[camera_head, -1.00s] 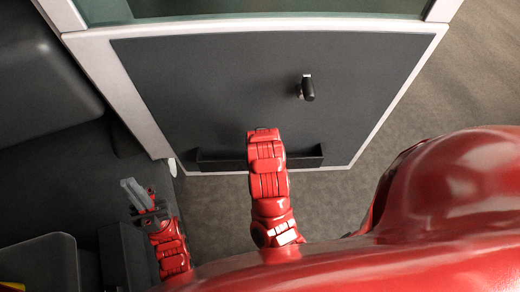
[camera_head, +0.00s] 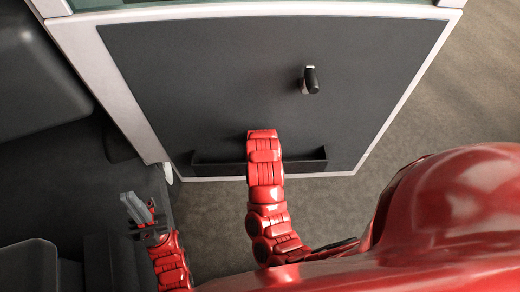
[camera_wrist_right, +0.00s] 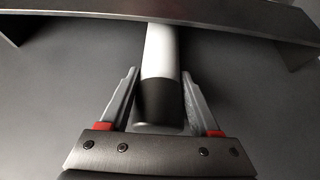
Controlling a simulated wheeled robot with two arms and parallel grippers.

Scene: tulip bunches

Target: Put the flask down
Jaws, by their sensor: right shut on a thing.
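The flask (camera_wrist_right: 161,60), a cylinder with a pale body and a black end, lies between the fingers of my right gripper (camera_wrist_right: 160,85) in the right wrist view. That gripper is shut on the flask near its black end. The pale end runs up to a long dark shelf-like bar, where the rest is hidden. In the head view my right arm reaches over the dark panel, and its gripper and the flask are hidden. My left gripper (camera_head: 138,208) is at the lower left, away from the panel; its finger gap is unclear.
The dark panel (camera_head: 240,85) has a pale frame, a black handle (camera_head: 311,80) and a shallow dark trough (camera_head: 305,160) along its lower edge. Dark seats (camera_head: 35,80) stand at the left. Bare carpet (camera_head: 445,90) lies at the right.

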